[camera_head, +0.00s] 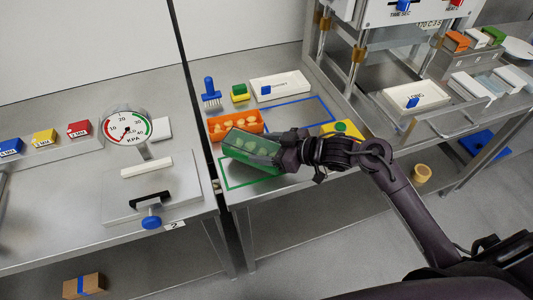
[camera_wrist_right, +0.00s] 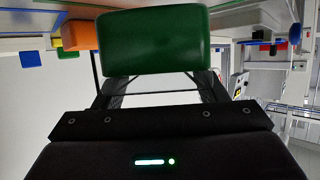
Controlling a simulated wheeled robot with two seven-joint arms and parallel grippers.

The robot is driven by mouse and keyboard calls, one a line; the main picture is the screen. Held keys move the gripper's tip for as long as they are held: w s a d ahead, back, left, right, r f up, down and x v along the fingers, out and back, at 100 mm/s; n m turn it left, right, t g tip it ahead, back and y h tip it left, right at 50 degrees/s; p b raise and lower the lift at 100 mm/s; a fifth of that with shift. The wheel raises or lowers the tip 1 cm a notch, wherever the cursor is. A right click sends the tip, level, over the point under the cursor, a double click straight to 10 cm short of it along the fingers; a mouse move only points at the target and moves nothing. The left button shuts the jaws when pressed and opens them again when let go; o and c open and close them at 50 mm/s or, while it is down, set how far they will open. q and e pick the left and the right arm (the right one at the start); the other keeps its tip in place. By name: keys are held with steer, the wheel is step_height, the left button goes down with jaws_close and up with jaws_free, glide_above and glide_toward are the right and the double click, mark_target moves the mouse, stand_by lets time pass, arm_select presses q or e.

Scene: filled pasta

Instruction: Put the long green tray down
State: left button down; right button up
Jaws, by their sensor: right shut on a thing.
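The long green tray (camera_head: 250,148) has pale green pieces in it and is tilted in the head view. My right gripper (camera_head: 283,153) is shut on its right end. The tray is over or at the green outlined rectangle (camera_head: 236,184) on the steel table; I cannot tell whether it touches the surface. In the right wrist view the tray's green end (camera_wrist_right: 153,42) fills the space between the fingers. My left gripper is not in view.
An orange tray (camera_head: 236,122) with pale pieces stands right behind the green one. A blue outlined rectangle (camera_head: 300,112) is bare inside. A blue brush (camera_head: 210,92), a sponge (camera_head: 239,93) and a white box (camera_head: 281,85) stand behind. A gauge device (camera_head: 126,125) is at left.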

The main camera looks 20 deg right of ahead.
steer(key=shift+f, duration=1.45)
steer(key=shift+f, duration=0.15)
steer(key=o, duration=1.1)
steer(key=shift+f, duration=0.1)
steer(key=shift+r, duration=0.35)
steer(key=v, duration=0.5)
steer(key=b+v, duration=0.1)
steer(key=v, duration=0.4)
steer(key=shift+s+d+f, duration=0.1)
steer(key=shift+s+d, duration=0.2)
steer(key=shift+s+d+r, duration=0.35)
steer(key=shift+s+d, duration=0.05)
